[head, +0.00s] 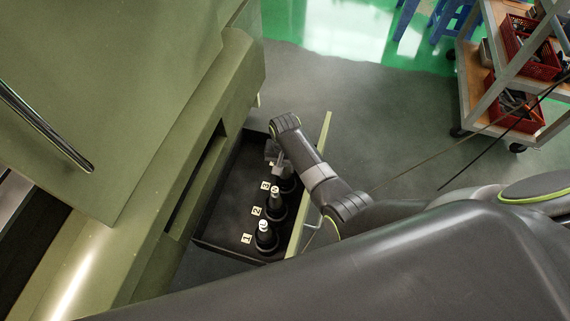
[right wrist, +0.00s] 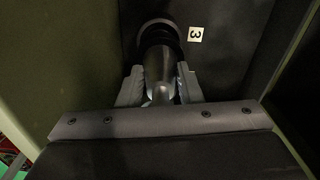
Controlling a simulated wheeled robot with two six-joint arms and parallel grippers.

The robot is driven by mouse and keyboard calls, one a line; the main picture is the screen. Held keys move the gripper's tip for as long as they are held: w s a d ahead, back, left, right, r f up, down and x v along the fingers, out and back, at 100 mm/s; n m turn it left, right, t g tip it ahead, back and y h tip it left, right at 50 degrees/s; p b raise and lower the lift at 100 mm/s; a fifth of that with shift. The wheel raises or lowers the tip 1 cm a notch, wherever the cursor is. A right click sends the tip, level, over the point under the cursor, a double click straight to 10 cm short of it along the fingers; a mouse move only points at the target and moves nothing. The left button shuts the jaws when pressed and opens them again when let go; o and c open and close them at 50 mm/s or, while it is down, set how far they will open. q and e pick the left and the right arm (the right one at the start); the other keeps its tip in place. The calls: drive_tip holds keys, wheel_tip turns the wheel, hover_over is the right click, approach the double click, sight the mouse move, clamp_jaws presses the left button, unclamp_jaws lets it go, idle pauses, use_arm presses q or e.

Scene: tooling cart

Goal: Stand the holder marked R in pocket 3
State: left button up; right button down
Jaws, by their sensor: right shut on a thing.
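My right gripper (head: 276,160) reaches down into the open drawer near the label 3. In the right wrist view its two fingers (right wrist: 158,92) are closed on a dark, metallic tool holder (right wrist: 157,68). The holder's far end meets a dark round collar beside the white label 3 (right wrist: 195,34). I cannot tell whether it is fully seated. In the head view this holder (head: 288,184) is partly hidden by my gripper, and no R mark is readable on it. Pocket 3's opening is hidden. My left gripper is not in view.
Two holders with pale tops stand upright in the drawer by label 2 (head: 274,205) and label 1 (head: 265,236). The drawer (head: 220,215) is open from the green cabinet (head: 190,110); its left floor is bare. A cart with red bins (head: 528,48) stands at upper right.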

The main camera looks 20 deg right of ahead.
drive_tip(key=shift+r, duration=0.15)
drive_tip(key=shift+w+f, duration=0.1)
drive_tip(key=shift+f, duration=0.2)
idle(0.4)
idle(0.3)
drive_tip(key=c, duration=1.3)
unclamp_jaws()
drive_tip(key=shift+c, duration=0.2)
drive_tip(key=o, duration=0.6)
